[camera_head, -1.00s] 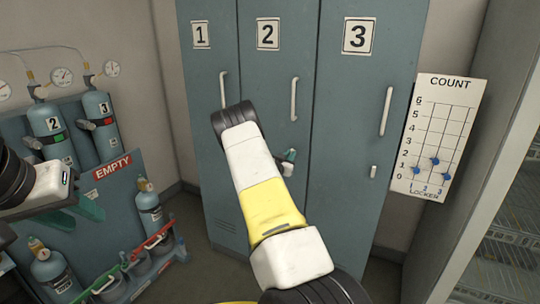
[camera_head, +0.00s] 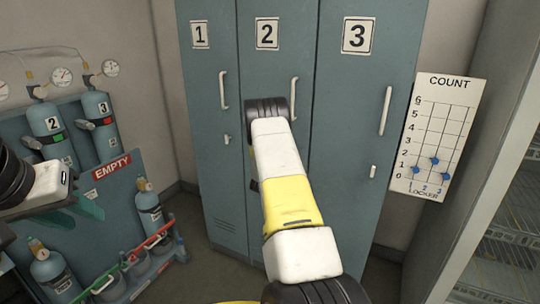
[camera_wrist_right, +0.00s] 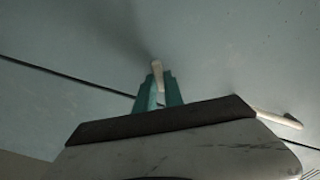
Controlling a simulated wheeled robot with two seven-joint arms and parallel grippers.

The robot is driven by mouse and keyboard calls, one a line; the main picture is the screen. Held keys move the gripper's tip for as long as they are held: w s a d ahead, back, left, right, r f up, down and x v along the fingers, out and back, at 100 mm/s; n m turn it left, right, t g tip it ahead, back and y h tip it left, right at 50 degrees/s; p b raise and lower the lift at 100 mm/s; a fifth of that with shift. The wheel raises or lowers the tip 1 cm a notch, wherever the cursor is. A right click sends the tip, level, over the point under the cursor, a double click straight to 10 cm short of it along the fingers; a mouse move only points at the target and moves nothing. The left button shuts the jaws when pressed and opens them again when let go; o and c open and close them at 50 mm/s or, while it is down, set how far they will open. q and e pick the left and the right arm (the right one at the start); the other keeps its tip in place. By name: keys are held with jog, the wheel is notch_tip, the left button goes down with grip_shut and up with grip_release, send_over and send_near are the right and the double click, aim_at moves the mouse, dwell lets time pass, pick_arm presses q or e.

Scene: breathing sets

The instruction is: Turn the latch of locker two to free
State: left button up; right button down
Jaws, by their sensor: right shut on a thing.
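Locker two (camera_head: 276,70) is the middle blue-grey door, with a white handle (camera_head: 294,98). My right arm covers its latch and my right gripper in the head view. In the right wrist view, the teal fingers of my right gripper (camera_wrist_right: 160,90) are shut on the small white latch (camera_wrist_right: 157,68). The latch looks roughly crosswise to the handle, which also shows in that view (camera_wrist_right: 280,119), but foreshortening leaves its exact angle unclear. My left gripper (camera_head: 60,173) is at the left, with its teal fingers spread in front of the cylinder rack, empty.
Locker one (camera_head: 208,80) and locker three (camera_head: 365,90) flank it, both shut, with small upright latches (camera_head: 227,139) (camera_head: 373,171). A count board (camera_head: 437,130) hangs at the right. A cylinder rack (camera_head: 110,235) marked EMPTY stands at the left. Wire shelving (camera_head: 505,240) is far right.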

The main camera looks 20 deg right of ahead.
jog(key=m, duration=0.6)
jog(key=shift+f, duration=0.2)
jog(key=shift+m, duration=0.3)
jog(key=c, duration=1.4)
grip_release()
jog(key=shift+c, duration=0.2)
jog(key=v, duration=0.8)
